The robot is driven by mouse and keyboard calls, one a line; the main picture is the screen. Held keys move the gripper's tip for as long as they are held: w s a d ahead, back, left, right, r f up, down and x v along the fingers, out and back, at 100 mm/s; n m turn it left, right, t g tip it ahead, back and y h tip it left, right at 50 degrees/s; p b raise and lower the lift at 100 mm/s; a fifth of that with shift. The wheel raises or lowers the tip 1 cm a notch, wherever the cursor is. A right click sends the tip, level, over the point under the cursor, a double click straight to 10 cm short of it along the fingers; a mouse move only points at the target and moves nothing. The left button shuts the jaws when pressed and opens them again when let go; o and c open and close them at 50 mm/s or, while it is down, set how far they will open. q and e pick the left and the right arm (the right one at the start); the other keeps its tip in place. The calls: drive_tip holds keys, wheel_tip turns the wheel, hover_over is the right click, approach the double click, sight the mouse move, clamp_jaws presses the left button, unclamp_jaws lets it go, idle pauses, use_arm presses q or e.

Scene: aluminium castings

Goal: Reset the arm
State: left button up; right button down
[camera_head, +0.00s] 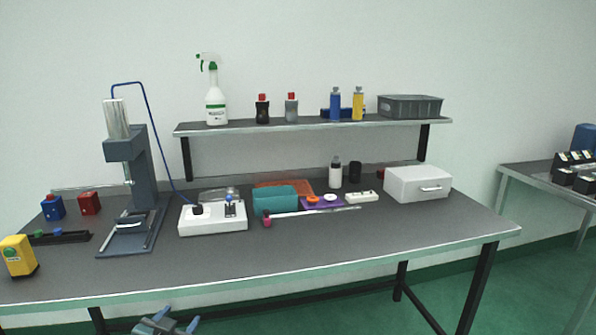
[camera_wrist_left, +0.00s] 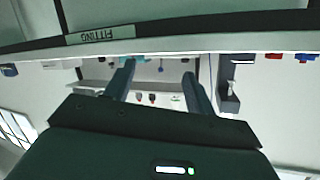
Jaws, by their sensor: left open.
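My left gripper (camera_head: 168,322) shows at the bottom edge of the head view, below and in front of the table's front edge. Its fingers are open with nothing between them. In the left wrist view the two fingers of the left gripper (camera_wrist_left: 158,90) stand apart, and the picture appears upside down. My right gripper is not in view.
On the workbench are a grey press (camera_head: 140,185), a white device (camera_head: 212,218), a teal bin (camera_head: 275,200), a white drawer box (camera_head: 418,184) and a yellow block (camera_head: 18,256). A shelf (camera_head: 310,124) holds bottles and a grey crate (camera_head: 410,105). The front middle of the bench is clear.

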use_arm(q)
drive_tip(key=s+d+f+g+h, duration=0.1)
drive_tip(key=s+d+f, duration=0.2)
drive_tip(key=s, duration=0.6)
drive_tip(key=s+d+f+g+h, duration=0.1)
drive_tip(key=s+d+f, duration=0.3)
drive_tip(key=s, duration=0.5)
drive_tip(key=s+d+f+g, duration=0.2)
drive_tip(key=s+d, duration=0.3)
drive_tip(key=s, duration=0.5)
drive_tip(key=shift+d+f+n+h, duration=0.15)
drive_tip(key=shift+f+n+h, duration=0.25)
drive_tip(key=shift+f, duration=0.35)
drive_tip(key=shift+s, duration=0.1)
